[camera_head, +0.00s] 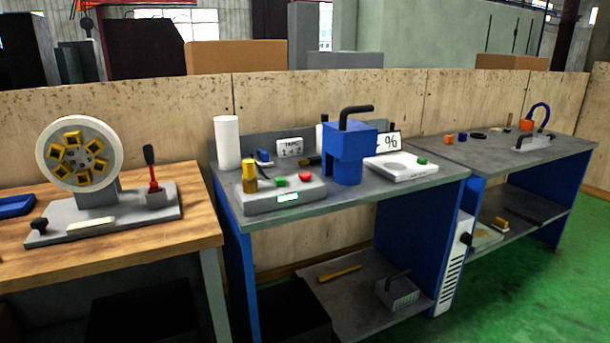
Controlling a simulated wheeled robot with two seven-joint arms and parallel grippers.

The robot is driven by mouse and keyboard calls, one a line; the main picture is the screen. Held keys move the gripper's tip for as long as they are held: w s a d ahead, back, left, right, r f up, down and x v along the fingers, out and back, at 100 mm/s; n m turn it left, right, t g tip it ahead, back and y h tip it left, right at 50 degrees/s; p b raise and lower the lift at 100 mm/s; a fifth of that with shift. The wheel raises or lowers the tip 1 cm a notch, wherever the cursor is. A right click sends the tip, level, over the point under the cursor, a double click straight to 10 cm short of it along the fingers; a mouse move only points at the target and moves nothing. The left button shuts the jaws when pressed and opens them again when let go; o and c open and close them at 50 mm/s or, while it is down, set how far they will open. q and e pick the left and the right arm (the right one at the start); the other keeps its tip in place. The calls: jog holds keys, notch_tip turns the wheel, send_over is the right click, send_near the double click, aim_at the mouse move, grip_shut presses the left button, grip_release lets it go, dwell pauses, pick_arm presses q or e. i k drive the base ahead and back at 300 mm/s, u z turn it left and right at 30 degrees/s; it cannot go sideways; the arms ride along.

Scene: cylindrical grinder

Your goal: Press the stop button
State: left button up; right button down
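A grey control box (284,195) lies on the middle workbench near its front left. On its top are a green button (281,181) on the left and a red button (305,177) on the right. The red button looks like the stop button, though I can read no label on it. A small lit display (288,197) is on the box's front face. A yellow-topped post (249,176) stands at the box's left end. Neither of my grippers shows in the head view.
A blue press-like device (349,152) with a black handle stands right of the box. A wheel machine (80,153) sits on the wooden table (168,239) at left. Space in front of the box is clear.

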aim_at(304, 177)
jog(key=z, duration=1)
jog(key=i, duration=1.25)
jog(key=u, duration=2.1)
